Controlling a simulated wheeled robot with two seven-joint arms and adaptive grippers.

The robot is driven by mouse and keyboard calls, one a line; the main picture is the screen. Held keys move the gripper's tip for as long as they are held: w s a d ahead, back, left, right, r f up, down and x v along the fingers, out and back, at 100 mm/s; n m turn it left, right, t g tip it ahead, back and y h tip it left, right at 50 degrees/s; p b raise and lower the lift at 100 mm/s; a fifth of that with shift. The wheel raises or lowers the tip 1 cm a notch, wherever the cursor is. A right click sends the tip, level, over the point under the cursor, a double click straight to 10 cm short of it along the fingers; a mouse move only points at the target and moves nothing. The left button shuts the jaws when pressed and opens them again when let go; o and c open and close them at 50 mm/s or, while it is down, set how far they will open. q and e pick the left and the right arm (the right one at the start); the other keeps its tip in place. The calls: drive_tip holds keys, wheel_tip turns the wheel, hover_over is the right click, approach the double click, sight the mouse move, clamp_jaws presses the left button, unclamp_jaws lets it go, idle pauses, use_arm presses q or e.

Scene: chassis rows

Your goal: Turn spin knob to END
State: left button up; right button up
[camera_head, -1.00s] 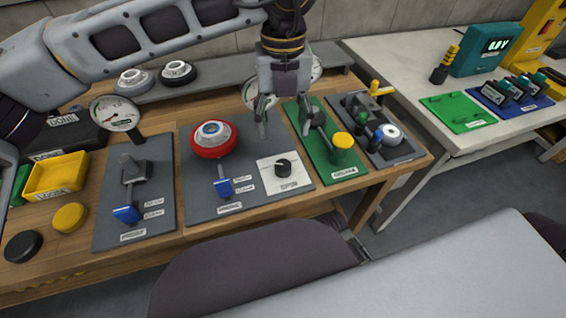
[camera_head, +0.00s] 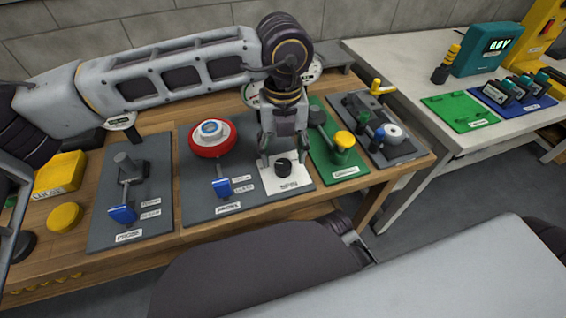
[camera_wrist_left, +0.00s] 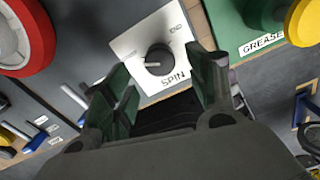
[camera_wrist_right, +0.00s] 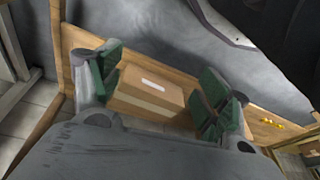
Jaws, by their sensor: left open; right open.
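The spin knob is a small black round knob (camera_head: 283,167) on a white plate (camera_head: 296,185) marked SPIN. In the left wrist view the knob (camera_wrist_left: 159,59) has a light pointer facing left, and a label that seems to read END is at the plate's upper right. My left gripper (camera_head: 282,160) is open, pointing down above the knob, with its fingers (camera_wrist_left: 165,85) on either side of the plate; I see no contact. My right gripper (camera_wrist_right: 160,85) is open and empty, away from the panels, with a cardboard box beyond it.
A red ring wheel (camera_head: 212,139) and a blue-handled lever (camera_head: 221,187) stand left of the plate. A green GREASE panel with a yellow cap (camera_head: 344,140) stands close on the right. The cardboard box (camera_wrist_right: 150,95) lies low in the right wrist view.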

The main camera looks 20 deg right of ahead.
sight(283, 164)
use_arm(q)
drive_tip(key=shift+f+b, duration=0.35)
drive_tip(key=shift+f, duration=2.05)
use_arm(e)
drive_tip(key=shift+a+r, duration=0.15)
drive_tip(key=shift+r, duration=0.55)
use_arm(q)
drive_tip(key=shift+c, duration=0.3)
use_arm(e)
drive_tip(key=shift+f, duration=0.1)
use_arm(q)
drive_tip(key=c, duration=1)
